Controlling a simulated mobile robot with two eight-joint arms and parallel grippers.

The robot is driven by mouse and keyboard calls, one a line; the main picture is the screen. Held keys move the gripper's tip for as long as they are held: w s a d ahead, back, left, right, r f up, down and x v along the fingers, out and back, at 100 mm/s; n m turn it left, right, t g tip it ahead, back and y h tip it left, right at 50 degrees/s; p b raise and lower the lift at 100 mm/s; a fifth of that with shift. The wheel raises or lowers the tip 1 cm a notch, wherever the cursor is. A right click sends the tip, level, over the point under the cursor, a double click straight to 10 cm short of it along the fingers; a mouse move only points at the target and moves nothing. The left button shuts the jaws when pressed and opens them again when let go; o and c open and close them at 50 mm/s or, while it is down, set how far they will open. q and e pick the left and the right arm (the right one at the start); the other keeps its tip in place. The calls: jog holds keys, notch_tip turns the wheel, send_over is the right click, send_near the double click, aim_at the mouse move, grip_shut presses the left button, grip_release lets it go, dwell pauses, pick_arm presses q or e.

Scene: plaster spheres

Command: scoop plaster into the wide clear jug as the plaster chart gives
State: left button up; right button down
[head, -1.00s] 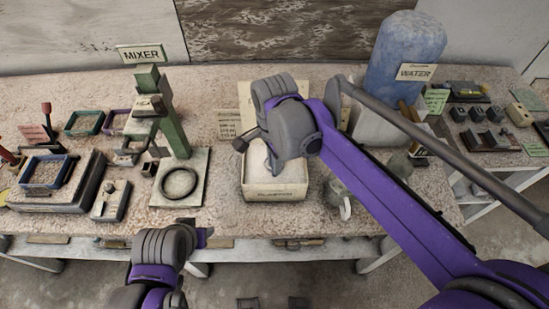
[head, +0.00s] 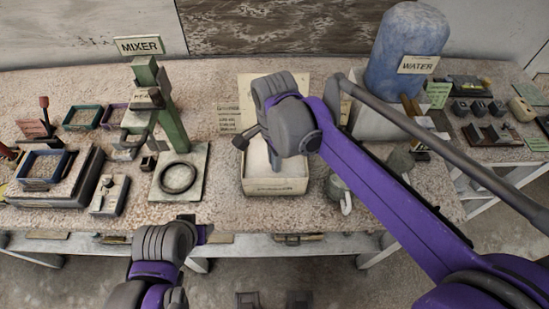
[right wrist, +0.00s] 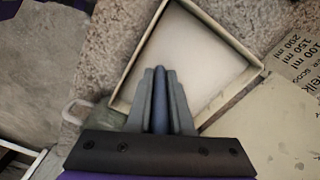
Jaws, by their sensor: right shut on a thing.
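The open cream plaster box (head: 275,189) stands mid-bench with white powder inside, which also fills the box (right wrist: 139,42) in the right wrist view. My right gripper (right wrist: 162,92) is shut on a slim blue-grey handle (right wrist: 160,112), probably a scoop's. Its far end is over or in the powder; I cannot see a bowl. A small clear jug (head: 339,190) with a pale handle stands right of the box, partly behind my arm. A printed chart (head: 229,121) with ml lines lies left behind the box. My left gripper (head: 203,235) hangs before the bench edge, its jaws unclear.
The green mixer stand (head: 172,125) with a dark ring on its base is left of the box. A blue water tank (head: 408,55) stands at the back right. Trays and moulds (head: 45,170) crowd the left. The bench front before the box is clear.

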jog(key=shift+r+p, duration=3.05)
jog(key=shift+r, duration=2)
pick_arm(q)
notch_tip(320, 180, up, 8)
jog(key=w, duration=0.2)
jog(key=shift+w+t, duration=0.3)
jog(key=shift+w, duration=0.1)
jog(key=shift+s, duration=0.1)
jog(key=shift+d, duration=0.1)
pick_arm(e)
jog(key=shift+a, duration=0.1)
